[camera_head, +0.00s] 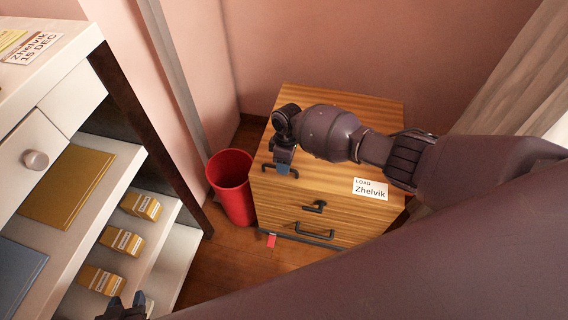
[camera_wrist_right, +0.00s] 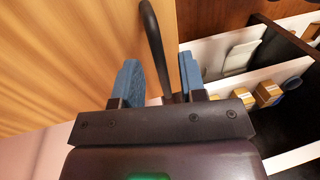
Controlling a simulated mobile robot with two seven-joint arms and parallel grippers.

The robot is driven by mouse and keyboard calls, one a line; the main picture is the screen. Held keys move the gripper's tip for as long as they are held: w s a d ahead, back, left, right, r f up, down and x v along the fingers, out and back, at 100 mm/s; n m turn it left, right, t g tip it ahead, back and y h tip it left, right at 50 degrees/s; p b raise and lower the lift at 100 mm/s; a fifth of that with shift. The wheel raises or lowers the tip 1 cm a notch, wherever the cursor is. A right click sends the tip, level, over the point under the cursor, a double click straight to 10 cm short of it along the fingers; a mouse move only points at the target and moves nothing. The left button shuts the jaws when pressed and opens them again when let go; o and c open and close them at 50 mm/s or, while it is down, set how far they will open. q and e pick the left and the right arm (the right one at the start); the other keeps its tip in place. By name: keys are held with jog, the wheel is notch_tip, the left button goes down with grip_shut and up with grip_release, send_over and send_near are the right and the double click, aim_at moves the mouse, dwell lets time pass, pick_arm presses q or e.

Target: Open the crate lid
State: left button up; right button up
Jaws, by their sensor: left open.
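The crate (camera_head: 300,215) is a wooden box with a striped wood lid (camera_head: 350,108) lying shut on top. A dark bar handle (camera_head: 268,167) sits at the lid's front left edge, partly hidden by my right gripper (camera_head: 285,168). In the right wrist view, the bar handle (camera_wrist_right: 155,45) runs between the two blue fingers of my right gripper (camera_wrist_right: 160,78). The fingers are apart, with a gap to the left of the bar; whether the right finger touches it I cannot tell. My left gripper (camera_head: 124,307) is open at the bottom left, away from the crate, only its tips showing.
A white label reading "LOAD Zhelvik" (camera_head: 370,188), a dark latch (camera_head: 315,206) and a lower handle (camera_head: 314,233) are on the crate. A red bin (camera_head: 232,186) stands close at its left. White shelves (camera_head: 60,215) hold yellow boxes. A curtain hangs at the right.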

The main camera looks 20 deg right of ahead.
jog(key=shift+f, duration=0.3)
grip_shut()
